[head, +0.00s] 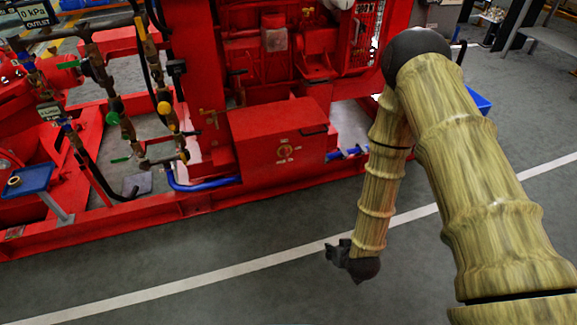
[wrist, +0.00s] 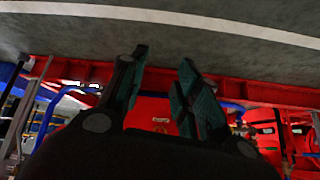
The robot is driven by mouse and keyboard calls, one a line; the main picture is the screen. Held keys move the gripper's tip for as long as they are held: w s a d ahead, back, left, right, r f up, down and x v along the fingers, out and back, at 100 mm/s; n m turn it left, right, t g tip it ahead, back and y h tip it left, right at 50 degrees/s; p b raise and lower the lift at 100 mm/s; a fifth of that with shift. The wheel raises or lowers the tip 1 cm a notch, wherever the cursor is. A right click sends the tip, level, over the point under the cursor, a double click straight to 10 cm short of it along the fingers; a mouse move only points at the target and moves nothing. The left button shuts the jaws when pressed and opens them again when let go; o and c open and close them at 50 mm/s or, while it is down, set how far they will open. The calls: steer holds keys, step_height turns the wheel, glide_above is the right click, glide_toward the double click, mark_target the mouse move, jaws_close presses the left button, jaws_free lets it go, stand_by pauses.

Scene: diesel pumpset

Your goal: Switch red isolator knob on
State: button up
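The red isolator knob (head: 285,151) is a small round knob with pale markings around it. It sits on the front face of a red box (head: 255,144) low on the pumpset. Its exact setting is too small to read. My gripper (head: 336,253) hangs over the floor, in front and to the right of the box, well apart from the knob. In the wrist view my gripper (wrist: 163,58) is open and empty. The red box (wrist: 152,108) shows between its fingers, with small pale markings on it.
A red base rail (head: 120,217) runs along the pumpset's front. A blue pipe (head: 200,185) lies left of the box, and valves and hoses (head: 120,115) stand further left. The grey floor (head: 180,265) with a white line is clear in front.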

steer(key=w+a+n+t+y+b, duration=0.1)
steer(key=w+a+t+b, duration=0.3)
steer(key=w, duration=0.6)
steer(key=w+a+t+y+b, duration=0.1)
steer(key=w+a+b, duration=0.3)
steer(key=w, duration=0.5)
steer(key=n+t+y+b, duration=0.1)
steer(key=t+y+b, duration=0.1)
steer(key=t+b, duration=0.45)
glide_toward(287, 154)
steer(key=shift+g, duration=0.75)
steer(key=b+x, duration=0.4)
steer(key=x, duration=0.1)
steer(key=r+b+x, duration=0.1)
steer(key=x, duration=0.2)
steer(key=shift+w+d+b, duration=0.1)
steer(key=shift+w+b, duration=0.1)
steer(key=shift+b, duration=0.2)
steer(key=shift+w+r+b, duration=0.15)
steer(key=shift+w+b, duration=0.15)
steer(key=shift+w, duration=0.45)
jaws_close()
